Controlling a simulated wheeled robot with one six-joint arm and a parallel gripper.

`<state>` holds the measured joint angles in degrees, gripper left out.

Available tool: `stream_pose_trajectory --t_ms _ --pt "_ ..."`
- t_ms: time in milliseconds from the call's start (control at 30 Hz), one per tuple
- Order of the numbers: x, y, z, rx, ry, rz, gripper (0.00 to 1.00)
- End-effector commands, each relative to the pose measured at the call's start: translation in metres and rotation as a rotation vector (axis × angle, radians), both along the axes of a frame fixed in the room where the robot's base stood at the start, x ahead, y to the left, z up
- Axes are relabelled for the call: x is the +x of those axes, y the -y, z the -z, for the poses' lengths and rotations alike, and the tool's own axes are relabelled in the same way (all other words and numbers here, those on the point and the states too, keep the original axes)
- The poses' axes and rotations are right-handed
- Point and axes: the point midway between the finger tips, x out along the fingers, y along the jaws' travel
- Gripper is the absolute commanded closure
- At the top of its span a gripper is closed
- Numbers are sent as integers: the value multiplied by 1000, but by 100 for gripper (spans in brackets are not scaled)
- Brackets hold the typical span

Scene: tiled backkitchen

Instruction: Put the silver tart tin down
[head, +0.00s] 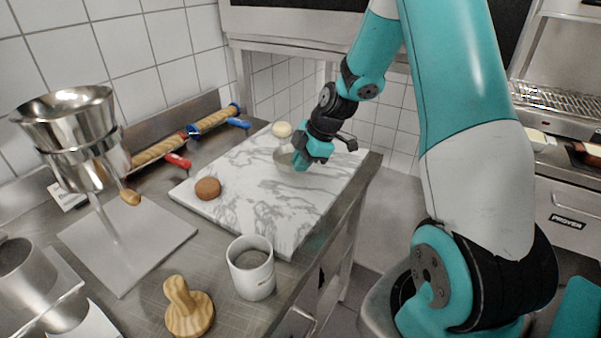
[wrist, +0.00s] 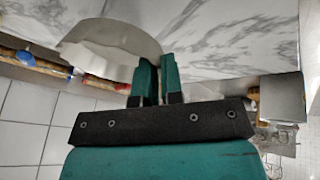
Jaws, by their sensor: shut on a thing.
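The silver tart tin (head: 282,156) is a shallow, pale metal dish over the far part of the white marble board (head: 262,200). It also shows large in the wrist view (wrist: 105,42), with its wall between my fingers. My gripper (head: 299,163) is shut on the tin's rim; its teal fingers show in the wrist view (wrist: 158,80). The tin is low and close to the marble, but I cannot tell whether it touches it. My gripper hides part of the tin in the head view.
A brown ball (head: 208,188) lies on the board's left part and a pale ball (head: 282,129) at its far edge. A white mug (head: 251,268) and a wooden stamp (head: 187,307) stand in front. A metal funnel (head: 68,115) stands left. The board's middle is clear.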

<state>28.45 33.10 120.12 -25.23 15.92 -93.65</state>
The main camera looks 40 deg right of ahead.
Motion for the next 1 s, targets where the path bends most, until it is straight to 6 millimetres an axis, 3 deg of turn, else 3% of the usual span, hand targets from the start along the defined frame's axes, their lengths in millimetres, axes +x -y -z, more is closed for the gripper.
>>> stream_pose_trajectory --t_ms 233,600,633,733,1000 --pt "-1 0 33 1 -4 0 100" --pt "0 1 40 -1 -1 1 100" --pt "0 1 40 -1 -1 1 88" --pt "0 1 39 -1 -1 1 67" --pt "0 1 38 -1 -1 1 67"
